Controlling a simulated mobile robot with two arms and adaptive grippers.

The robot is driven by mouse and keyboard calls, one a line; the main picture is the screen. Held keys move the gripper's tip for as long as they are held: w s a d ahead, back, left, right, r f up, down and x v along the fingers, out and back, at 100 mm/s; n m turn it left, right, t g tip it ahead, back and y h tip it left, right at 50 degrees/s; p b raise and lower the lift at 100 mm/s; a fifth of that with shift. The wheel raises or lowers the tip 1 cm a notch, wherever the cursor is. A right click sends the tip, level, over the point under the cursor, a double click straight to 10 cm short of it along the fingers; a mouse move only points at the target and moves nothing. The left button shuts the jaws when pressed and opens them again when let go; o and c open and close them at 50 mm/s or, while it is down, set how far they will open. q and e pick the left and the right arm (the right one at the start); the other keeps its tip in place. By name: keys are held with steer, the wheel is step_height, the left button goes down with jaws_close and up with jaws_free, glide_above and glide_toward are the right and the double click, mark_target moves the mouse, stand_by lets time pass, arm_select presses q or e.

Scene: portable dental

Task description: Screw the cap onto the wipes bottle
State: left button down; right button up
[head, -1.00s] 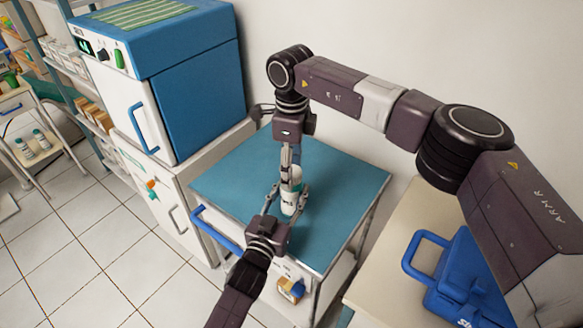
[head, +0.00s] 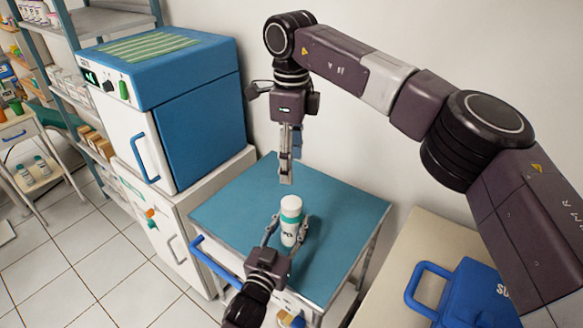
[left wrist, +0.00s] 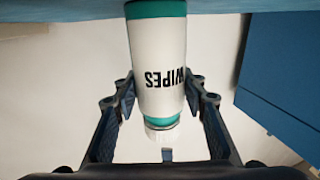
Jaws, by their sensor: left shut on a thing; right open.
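The wipes bottle (head: 289,227) is white with teal bands and stands upright on the blue-green cart top. My left gripper (head: 287,232) is shut on its sides from the front. In the left wrist view the bottle (left wrist: 158,70) appears upside down between the two fingers, its WIPES label facing the camera. The white cap (head: 291,202) sits on the bottle's top, above a teal band; how tightly it is seated cannot be told. My right gripper (head: 286,177) is open and empty, pointing down, above and slightly behind the cap, apart from it.
The cart top (head: 345,210) is otherwise clear around the bottle. A blue and white sterilizer cabinet (head: 195,125) stands at the left on a white base. A beige table (head: 425,235) with a blue case (head: 470,295) is at the right. A wall is behind.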

arm_select(q)
steer(key=c, duration=1.1)
jaws_free()
steer(key=shift+c, duration=0.2)
steer(key=v, duration=1.2)
